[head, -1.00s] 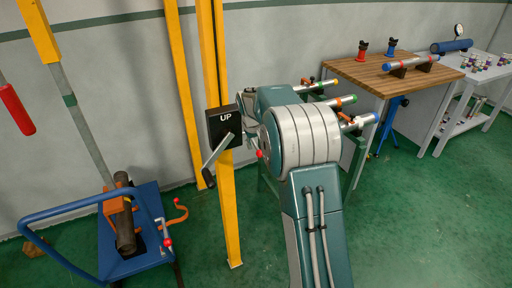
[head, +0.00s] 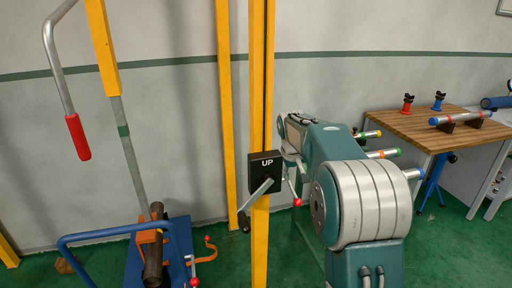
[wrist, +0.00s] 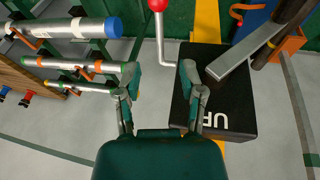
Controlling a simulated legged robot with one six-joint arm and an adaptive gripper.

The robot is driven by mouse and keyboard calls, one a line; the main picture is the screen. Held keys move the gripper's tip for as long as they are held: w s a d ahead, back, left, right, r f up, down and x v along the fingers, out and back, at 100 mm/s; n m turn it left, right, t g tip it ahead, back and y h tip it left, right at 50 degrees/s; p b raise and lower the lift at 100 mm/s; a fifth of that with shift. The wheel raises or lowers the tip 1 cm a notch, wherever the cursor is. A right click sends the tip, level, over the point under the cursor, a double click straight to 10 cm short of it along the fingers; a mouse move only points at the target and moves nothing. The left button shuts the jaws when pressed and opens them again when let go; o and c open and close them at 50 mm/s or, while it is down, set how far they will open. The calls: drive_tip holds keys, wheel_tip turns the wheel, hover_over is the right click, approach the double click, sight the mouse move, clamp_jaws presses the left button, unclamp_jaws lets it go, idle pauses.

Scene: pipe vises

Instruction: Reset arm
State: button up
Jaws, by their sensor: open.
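The box also shows in the head view (head: 265,164), on a yellow post. A grey lever with a dark grip (head: 256,203) slants down-left from it. A bent rod with a red ball (head: 297,202) hangs at its right and shows beyond the fingers in the wrist view (wrist: 157,6). My arm partly hides the gripper in the head view.
Pipes (wrist: 75,64) with coloured bands are left of the gripper in the wrist view. A wooden bench (head: 425,126) stands at the right. A blue stand (head: 112,231) holding a dark pipe (head: 154,248) is at the lower left. Green floor lies between.

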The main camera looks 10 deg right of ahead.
drive_tip(key=s+a+r+t+y, duration=0.1)
drive_tip(key=s+a+r, duration=0.3)
drive_tip(key=s, duration=0.5)
drive_tip(key=s+a+r+t, duration=0.1)
drive_tip(key=s+a+r, duration=0.3)
drive_tip(key=s, duration=0.4)
drive_tip(key=s+a+f, duration=0.2)
drive_tip(key=s, duration=0.7)
drive_tip(key=s+a+f+y, duration=0.1)
drive_tip(key=s+a+f, duration=0.2)
drive_tip(key=s, duration=0.7)
drive_tip(key=shift+t, duration=0.4)
